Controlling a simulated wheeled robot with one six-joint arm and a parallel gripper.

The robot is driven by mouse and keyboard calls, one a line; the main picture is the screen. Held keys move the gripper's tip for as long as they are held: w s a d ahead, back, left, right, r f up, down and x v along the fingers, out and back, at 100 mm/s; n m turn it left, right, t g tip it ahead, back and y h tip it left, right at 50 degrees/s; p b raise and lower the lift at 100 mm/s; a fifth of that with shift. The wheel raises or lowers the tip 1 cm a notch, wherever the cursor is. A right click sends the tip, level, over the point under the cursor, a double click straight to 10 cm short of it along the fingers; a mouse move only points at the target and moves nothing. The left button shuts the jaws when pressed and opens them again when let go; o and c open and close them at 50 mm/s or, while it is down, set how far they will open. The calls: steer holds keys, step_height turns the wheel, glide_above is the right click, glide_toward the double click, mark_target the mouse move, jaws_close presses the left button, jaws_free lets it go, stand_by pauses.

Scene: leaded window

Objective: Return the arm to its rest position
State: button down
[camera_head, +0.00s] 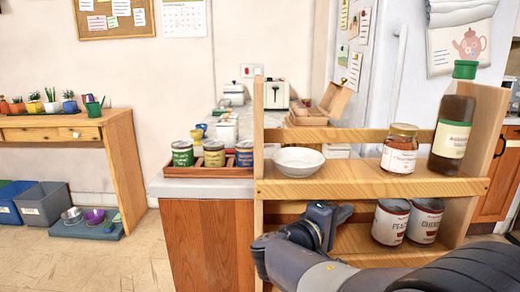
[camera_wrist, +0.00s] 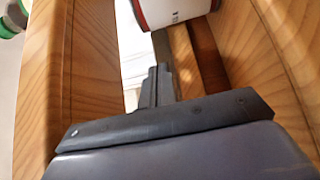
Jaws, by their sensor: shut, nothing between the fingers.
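My arm reaches in from the lower right in the head view and bends at a dark joint in front of the wooden shelf rack (camera_head: 375,187). My gripper (camera_head: 344,212) is at the rack's lower level, below the white bowl (camera_head: 298,162) and left of two cans. In the wrist view, my gripper (camera_wrist: 156,80) has its fingers shut together, with nothing between them. Wooden boards of the rack (camera_wrist: 52,90) flank it, and part of a white can with a dark red rim (camera_wrist: 175,12) is beyond the fingertips. I cannot tell whether the gripper touches the wood.
The left can (camera_head: 388,224) and right can (camera_head: 426,222) stand on the lower shelf. A jar (camera_head: 399,150) and a green-capped bottle (camera_head: 453,125) stand above. The counter (camera_head: 205,188) is behind the rack. Open floor (camera_head: 105,262) lies to the left.

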steer(key=s+a+f+n+t+y+b, duration=0.1)
steer(key=s+a+f+t+b, duration=0.15)
steer(key=s+a, duration=0.35)
steer(key=shift+g, duration=0.45)
steer(key=x, duration=0.3)
steer(key=s+d+b+x, duration=0.1)
steer(key=x, duration=0.5)
steer(key=shift+s+d+r+b, duration=0.1)
steer(key=shift+d+b, duration=0.15)
steer(key=shift+b, duration=0.05)
steer(key=shift+d+r, duration=0.1)
steer(key=shift+d, duration=0.1)
steer(key=shift+w+d, duration=0.25)
steer(key=shift+d, duration=0.3)
steer(key=shift+s, duration=0.1)
